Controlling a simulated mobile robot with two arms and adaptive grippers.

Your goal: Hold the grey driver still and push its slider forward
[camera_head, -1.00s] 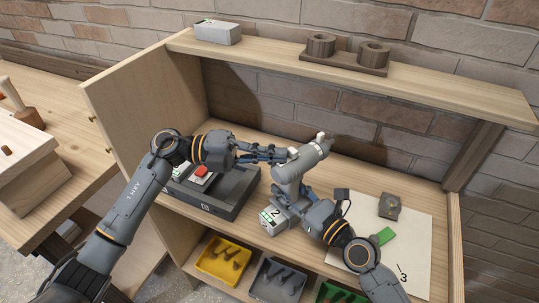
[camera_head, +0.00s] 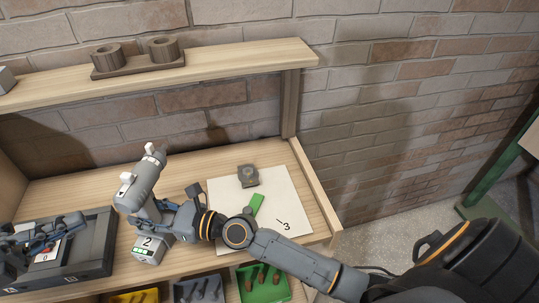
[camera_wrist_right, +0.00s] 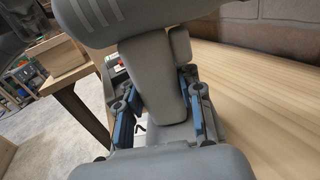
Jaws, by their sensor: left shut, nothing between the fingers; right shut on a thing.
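The grey driver (camera_head: 140,187) stands upright on its numbered base (camera_head: 152,249), which shows a "2" and green bars. White parts show at the rear (camera_head: 127,178) and top front (camera_head: 149,147) of its body; I cannot tell which is the slider. My right gripper (camera_head: 168,207) is shut on the driver's handle. In the right wrist view the grey handle (camera_wrist_right: 155,85) sits between the blue-padded fingers (camera_wrist_right: 160,115). My left gripper (camera_head: 70,222) is shut and empty, apart from the driver, above the dark case at the left.
The dark case (camera_head: 95,255) has a red part and a "0" display. A white sheet (camera_head: 285,205) marked "3" holds a dark block (camera_head: 247,176) and a green piece (camera_head: 256,204). Yellow, grey and green bins (camera_head: 245,291) sit below. A shelf (camera_head: 220,60) runs above.

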